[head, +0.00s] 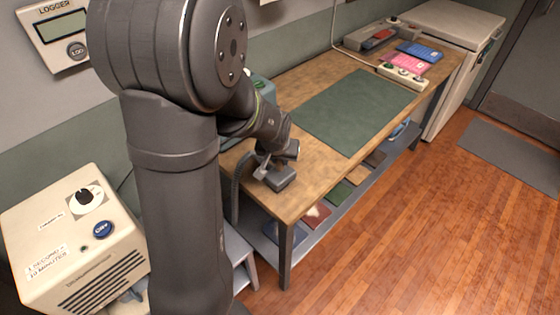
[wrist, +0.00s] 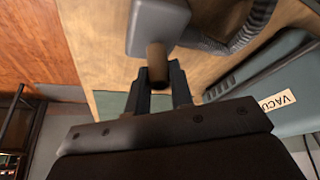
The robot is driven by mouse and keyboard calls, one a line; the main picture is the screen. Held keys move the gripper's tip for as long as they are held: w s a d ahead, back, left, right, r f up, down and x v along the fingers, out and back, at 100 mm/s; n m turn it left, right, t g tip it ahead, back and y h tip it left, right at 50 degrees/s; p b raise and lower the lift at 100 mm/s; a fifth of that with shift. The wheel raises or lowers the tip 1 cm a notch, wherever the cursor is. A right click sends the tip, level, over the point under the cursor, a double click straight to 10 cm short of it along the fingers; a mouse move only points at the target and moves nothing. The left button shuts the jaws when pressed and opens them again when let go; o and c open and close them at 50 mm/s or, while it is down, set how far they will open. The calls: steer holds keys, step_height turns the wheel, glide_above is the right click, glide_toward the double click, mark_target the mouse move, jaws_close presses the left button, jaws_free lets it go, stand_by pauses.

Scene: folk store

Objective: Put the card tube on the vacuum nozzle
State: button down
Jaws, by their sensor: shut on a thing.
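The brown card tube (wrist: 157,66) is between the two fingers of my gripper (wrist: 159,82) in the wrist view, and my gripper is shut on it. The tube's far end meets the edge of a grey block, the vacuum nozzle (wrist: 158,27), in that picture. I cannot tell whether the tube is around the nozzle's spout, touching it or just short of it. In the head view my gripper (head: 266,164) is low over the near end of the bench, right beside the grey nozzle (head: 281,180). The tube cannot be made out there.
A ribbed grey hose (wrist: 262,18) runs from the nozzle. The green vacuum body (wrist: 285,85) stands close by. The wooden bench (head: 405,123) has a green mat (head: 355,108), with coloured panels (head: 406,60) at its far end. A cream machine (head: 75,235) stands front left.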

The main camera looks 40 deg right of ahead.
steer(key=shift+f, duration=0.75)
steer(key=shift+f, duration=0.15)
steer(key=c, duration=1.3)
jaws_free()
steer(key=shift+o, duration=0.2)
steer(key=v, duration=1.2)
